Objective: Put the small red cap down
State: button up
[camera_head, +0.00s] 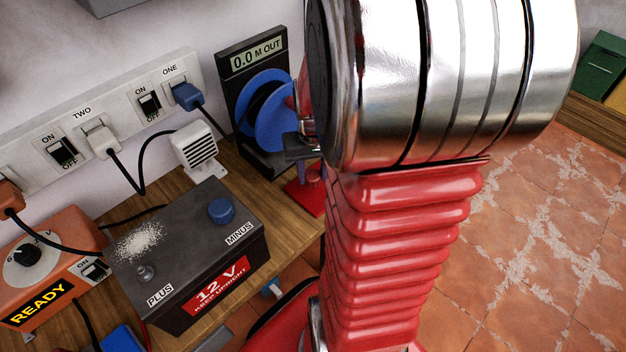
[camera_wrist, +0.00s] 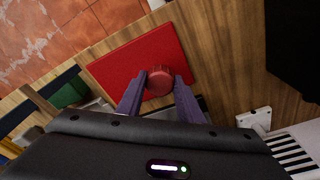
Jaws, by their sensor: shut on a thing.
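The small red cap (camera_wrist: 160,80) is round with a ridged side. In the wrist view it sits between the two purple fingers of my gripper (camera_wrist: 160,84), which is shut on it. Behind it in that view lies a flat red mat (camera_wrist: 130,55) on the wooden bench; the cap appears over the mat's edge. I cannot tell whether it touches the mat. In the head view my gripper (camera_head: 308,168) is partly hidden by my arm, just above the red mat (camera_head: 303,197).
A black 12 V battery (camera_head: 185,245) has a blue cap (camera_head: 221,211) on its MINUS post and a bare PLUS post with white powder near it. A blue reel unit (camera_head: 262,105) stands behind my gripper. An orange charger (camera_head: 50,275) and a socket strip (camera_head: 125,105) are at left.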

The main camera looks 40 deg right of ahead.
aim_at(313, 176)
jog(key=shift+f, duration=1.8)
jog(key=o, duration=1.2)
jog(key=shift+f, duration=0.1)
jog(key=r, duration=0.8)
jog(key=s+r, duration=0.1)
jog(key=r, duration=0.3)
jog(key=shift+s+a+r, duration=0.1)
jog(key=shift+a, duration=0.3)
jog(key=shift+a, duration=0.1)
